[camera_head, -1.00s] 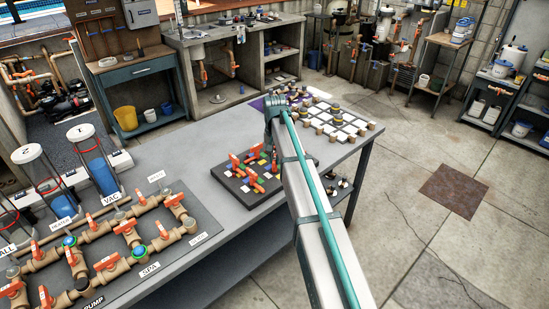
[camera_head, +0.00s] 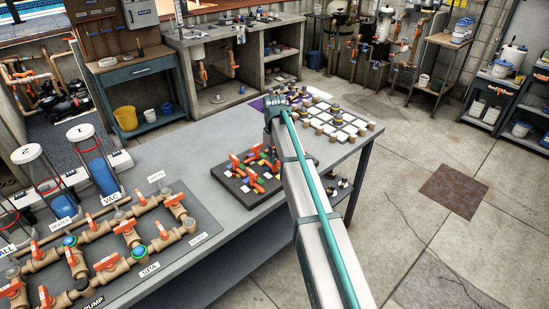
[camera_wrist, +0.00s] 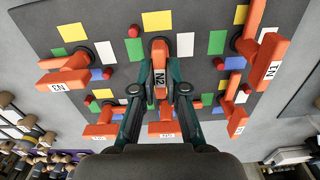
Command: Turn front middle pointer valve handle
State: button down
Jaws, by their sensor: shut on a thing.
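The N2 pointer handle (camera_wrist: 159,72) is an orange lever at the top middle of the dark valve board (camera_wrist: 205,70) in the wrist view. It points up and down in that picture. My gripper (camera_wrist: 159,80) has its two teal and dark fingers on either side of this handle, shut on it. The N3 handle (camera_wrist: 62,78) lies to the left and the N1 handle (camera_wrist: 266,62) to the right, both apart from my fingers. In the head view the board (camera_head: 228,182) is on the grey table, and my arm hides the gripper.
More orange handles (camera_wrist: 100,131) stand lower on the board, close to my fingers. A pipe panel (camera_head: 205,222) with orange valves lies to the left. Bare tabletop (camera_head: 190,165) shows between them.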

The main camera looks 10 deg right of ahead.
jog(key=shift+n, duration=0.4)
jog(key=c, duration=1.2)
grip_release()
jog(key=shift+r, duration=0.15)
notch_tip(320, 180, up, 12)
